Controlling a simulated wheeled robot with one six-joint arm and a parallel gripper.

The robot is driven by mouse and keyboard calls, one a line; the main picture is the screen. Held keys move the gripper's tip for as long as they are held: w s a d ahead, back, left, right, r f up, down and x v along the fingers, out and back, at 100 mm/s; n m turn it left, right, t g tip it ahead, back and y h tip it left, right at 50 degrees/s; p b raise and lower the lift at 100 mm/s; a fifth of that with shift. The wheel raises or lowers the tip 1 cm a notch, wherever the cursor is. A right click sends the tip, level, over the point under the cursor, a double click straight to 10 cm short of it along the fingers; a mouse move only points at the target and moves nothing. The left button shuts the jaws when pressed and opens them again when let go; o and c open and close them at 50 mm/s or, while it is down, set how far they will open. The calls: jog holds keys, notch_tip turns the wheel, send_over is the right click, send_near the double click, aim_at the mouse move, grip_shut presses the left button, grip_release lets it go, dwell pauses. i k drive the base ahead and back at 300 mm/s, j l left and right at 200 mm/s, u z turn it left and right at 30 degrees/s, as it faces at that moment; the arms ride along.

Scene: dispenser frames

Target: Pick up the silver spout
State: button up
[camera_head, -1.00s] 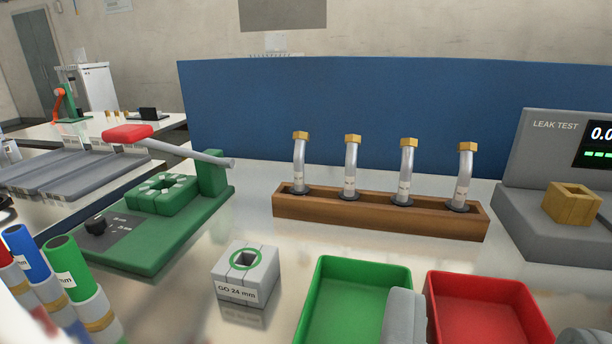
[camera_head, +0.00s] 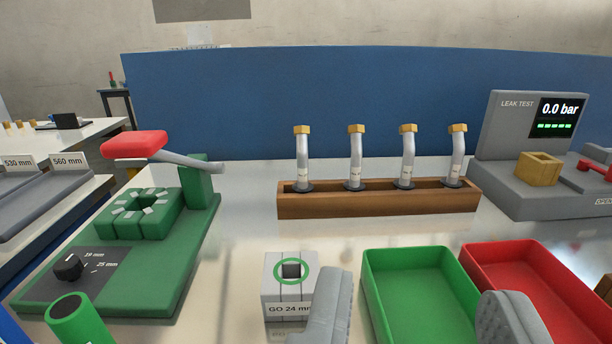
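Several silver spouts with brass hex nuts on top stand upright in a row in a brown wooden rack (camera_head: 375,206). I see a leftmost spout (camera_head: 302,160), a second spout (camera_head: 355,160), a third spout (camera_head: 407,160) and a rightmost spout (camera_head: 457,158). Each has a dark collar at its base and a small label; their lower ends are hidden in the rack. My gripper (camera_head: 418,292) is open and empty. Its two grey fingers show at the bottom, in front of the rack and apart from the spouts.
A green tray (camera_head: 372,290) and a red tray (camera_head: 470,262) lie in front of the rack. A grey "GO 24 mm" gauge block (camera_head: 288,304) sits left of them. A green press with a red-handled lever (camera_head: 135,145) is at left, a leak tester (camera_head: 500,145) at right. A blue panel (camera_head: 300,95) stands behind.

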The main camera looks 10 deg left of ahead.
aim_at(354, 185)
jog(key=l+u, duration=0.25)
jog(key=l, duration=0.7)
jog(key=l+u, duration=0.25)
jog(key=l, duration=0.7)
